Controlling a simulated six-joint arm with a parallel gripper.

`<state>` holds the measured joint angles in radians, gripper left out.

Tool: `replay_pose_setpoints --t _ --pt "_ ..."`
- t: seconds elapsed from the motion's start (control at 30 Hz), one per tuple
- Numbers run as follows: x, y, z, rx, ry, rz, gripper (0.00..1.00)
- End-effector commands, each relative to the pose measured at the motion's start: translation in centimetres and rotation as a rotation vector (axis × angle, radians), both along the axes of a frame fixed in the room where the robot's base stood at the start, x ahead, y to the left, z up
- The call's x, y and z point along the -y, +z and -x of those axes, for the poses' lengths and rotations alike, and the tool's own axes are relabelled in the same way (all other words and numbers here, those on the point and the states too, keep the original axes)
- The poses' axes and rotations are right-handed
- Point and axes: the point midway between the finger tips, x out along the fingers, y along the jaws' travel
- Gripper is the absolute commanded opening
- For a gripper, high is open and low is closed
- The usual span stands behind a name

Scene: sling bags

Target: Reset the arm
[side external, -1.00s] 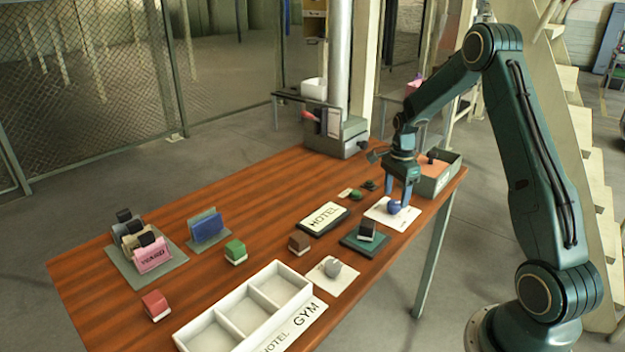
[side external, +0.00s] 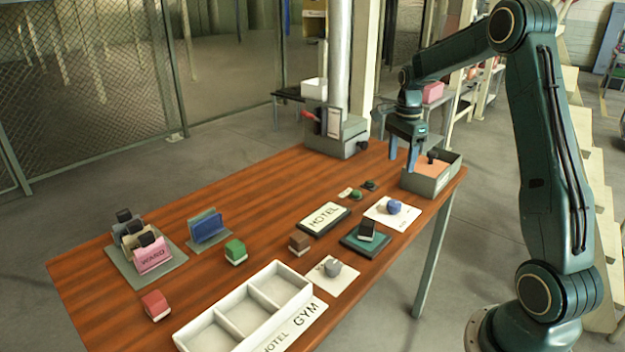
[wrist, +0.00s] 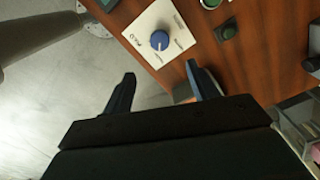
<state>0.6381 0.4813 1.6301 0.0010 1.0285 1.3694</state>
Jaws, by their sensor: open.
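My gripper (side external: 403,158) is open and empty, raised above the far right part of the wooden table, near the grey open box (side external: 431,182). In the wrist view my gripper's two fingers (wrist: 160,85) stand apart with nothing between them. A blue knob (side external: 393,207) sits on a white card with small lettering, below and in front of the gripper. The blue knob also shows in the wrist view (wrist: 159,40), beyond the fingertips and clear of them.
A teal pad (side external: 352,241) holds a dark block. A grey box with a pole (side external: 350,137) stands at the back. Space above the table is free.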

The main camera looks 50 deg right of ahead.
Motion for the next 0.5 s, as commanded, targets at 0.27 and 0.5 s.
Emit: replay_pose_setpoints --t 0.27,0.5 --pt "-0.2 0.1 0.0 0.002 0.007 0.001 0.59" --pt "-2.4 2.1 0.1 0.025 0.118 0.02 0.59"
